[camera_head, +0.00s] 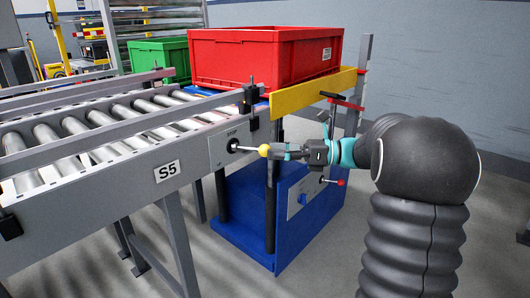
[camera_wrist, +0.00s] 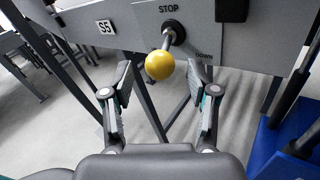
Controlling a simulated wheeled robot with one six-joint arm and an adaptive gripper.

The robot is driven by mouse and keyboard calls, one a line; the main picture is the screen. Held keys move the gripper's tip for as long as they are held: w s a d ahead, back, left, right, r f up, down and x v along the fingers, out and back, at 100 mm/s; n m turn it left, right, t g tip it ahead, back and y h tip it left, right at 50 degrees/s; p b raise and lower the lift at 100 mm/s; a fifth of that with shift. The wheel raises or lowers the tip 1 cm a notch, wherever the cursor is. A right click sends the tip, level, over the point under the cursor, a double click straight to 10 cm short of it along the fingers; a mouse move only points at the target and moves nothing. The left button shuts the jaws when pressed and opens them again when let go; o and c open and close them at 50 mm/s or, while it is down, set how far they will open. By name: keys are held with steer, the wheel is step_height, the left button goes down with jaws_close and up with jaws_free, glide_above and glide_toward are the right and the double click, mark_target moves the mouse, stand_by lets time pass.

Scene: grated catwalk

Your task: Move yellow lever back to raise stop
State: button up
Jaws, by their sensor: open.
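The yellow lever is a yellow ball knob (camera_wrist: 160,65) on a short metal rod, coming out of a round black socket on a grey plate (camera_wrist: 190,25) marked STOP on the conveyor's side. In the head view the yellow knob (camera_head: 264,150) sticks out toward my gripper (camera_head: 283,151). In the wrist view my gripper (camera_wrist: 161,90) is open, with one finger on each side just below the knob. The knob is ahead of the gap and is not clamped.
A red crate (camera_head: 250,60) sits on the blue lift (camera_head: 245,215) at the roller conveyor's (camera_head: 80,175) end. A grey post (camera_head: 358,90) stands close behind my gripper. Grey floor is open in front.

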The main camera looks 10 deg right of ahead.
mark_target(265, 150)
steer(key=shift+x, duration=1.6)
jaws_close()
